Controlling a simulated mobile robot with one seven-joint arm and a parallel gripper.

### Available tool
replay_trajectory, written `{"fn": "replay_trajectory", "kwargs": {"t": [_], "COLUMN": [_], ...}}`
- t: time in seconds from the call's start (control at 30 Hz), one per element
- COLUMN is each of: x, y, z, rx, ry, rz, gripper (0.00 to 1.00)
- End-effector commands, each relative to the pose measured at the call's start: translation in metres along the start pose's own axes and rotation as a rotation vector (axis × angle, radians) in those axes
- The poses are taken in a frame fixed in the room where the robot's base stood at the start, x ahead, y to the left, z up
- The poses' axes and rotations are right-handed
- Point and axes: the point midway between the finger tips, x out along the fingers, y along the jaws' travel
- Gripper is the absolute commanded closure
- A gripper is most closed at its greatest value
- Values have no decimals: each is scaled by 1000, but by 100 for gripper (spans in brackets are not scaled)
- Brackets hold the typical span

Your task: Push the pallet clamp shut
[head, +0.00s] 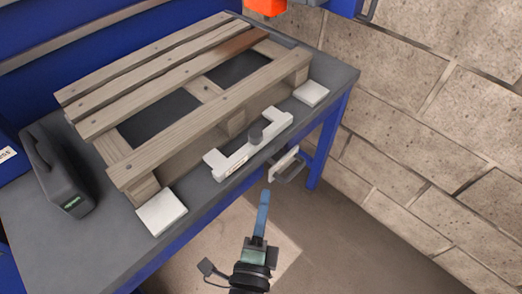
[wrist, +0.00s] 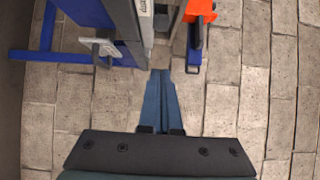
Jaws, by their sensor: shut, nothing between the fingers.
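The pallet clamp appears as a light grey bracket (head: 236,157) with a dark round knob, lying along the bench's front edge beside the pallet (head: 165,140). A small light plate with a dark grey handle (head: 289,170) sticks out just below that edge. A light plate at the bench side also shows in the wrist view (wrist: 98,46). I cannot tell how the plate joins the bracket. My gripper (head: 264,193) has its blue fingers together and empty, in front of the bench, a little below and left of the handle. The fingers also show in the wrist view (wrist: 160,75), apart from the plate.
The pallet rests on a dark bench top (head: 55,225) with blue legs. Pale square pads (head: 161,211) lie near its front corners. A dark case (head: 57,172) stands at the left. A block wall (head: 430,110) rises at the right. An orange part (head: 266,6) is at the top.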

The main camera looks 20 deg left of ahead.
Motion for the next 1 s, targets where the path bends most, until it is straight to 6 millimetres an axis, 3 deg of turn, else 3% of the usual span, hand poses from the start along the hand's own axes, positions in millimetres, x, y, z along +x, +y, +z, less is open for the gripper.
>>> {"fn": "replay_trajectory", "kwargs": {"t": [0.6, 1.0], "x": [101, 123], "y": [-4, -1], "z": [4, 28], "rx": [0, -1], "ry": [-2, -1], "rz": [-1, 0], "gripper": [100, 100]}}
